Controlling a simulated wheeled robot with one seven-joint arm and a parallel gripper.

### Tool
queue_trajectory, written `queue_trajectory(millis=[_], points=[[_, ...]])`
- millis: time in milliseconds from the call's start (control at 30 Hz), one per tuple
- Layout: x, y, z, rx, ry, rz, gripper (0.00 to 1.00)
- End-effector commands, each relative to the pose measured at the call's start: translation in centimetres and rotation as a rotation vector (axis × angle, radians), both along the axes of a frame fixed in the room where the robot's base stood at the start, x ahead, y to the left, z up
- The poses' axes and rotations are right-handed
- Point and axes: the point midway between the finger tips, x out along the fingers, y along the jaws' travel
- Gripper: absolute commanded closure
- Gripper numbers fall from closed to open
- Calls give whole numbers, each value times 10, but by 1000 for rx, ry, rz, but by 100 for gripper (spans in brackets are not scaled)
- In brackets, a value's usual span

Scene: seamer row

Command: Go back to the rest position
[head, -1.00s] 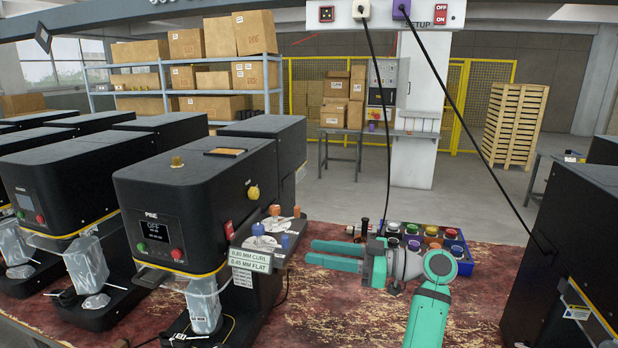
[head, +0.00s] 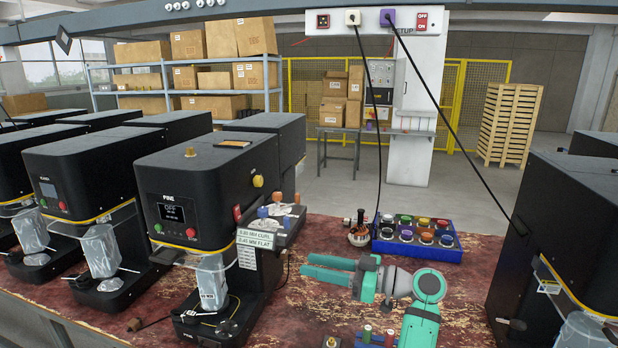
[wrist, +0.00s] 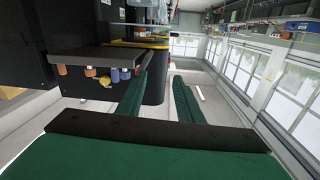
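My gripper (head: 305,265) is above the red worn bench top, with its two green fingers pointing left in the head view. In the wrist view my gripper (wrist: 163,72) shows a clear gap between the fingers and nothing held. The fingers are right of the nearest black seamer (head: 215,190), which has a small screen and red and green buttons. From the picture I cannot tell how high they are above the bench.
A blue tray (head: 440,255) of several coloured jars stands behind my arm. A small knobbed tool (head: 358,235) is left of it. Another black machine (head: 540,240) stands at the right. Coloured-handled items (head: 367,335) are at the front edge. Two cables hang from the SETUP beam.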

Motion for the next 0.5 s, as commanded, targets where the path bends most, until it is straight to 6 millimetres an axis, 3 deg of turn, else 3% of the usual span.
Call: queue_trajectory(millis=[267, 367, 500], points=[[7, 13, -66, 21, 109, -111, 67], [7, 18, -101, 29, 164, -172, 67], [1, 28, -165, 39, 258, -285, 67]])
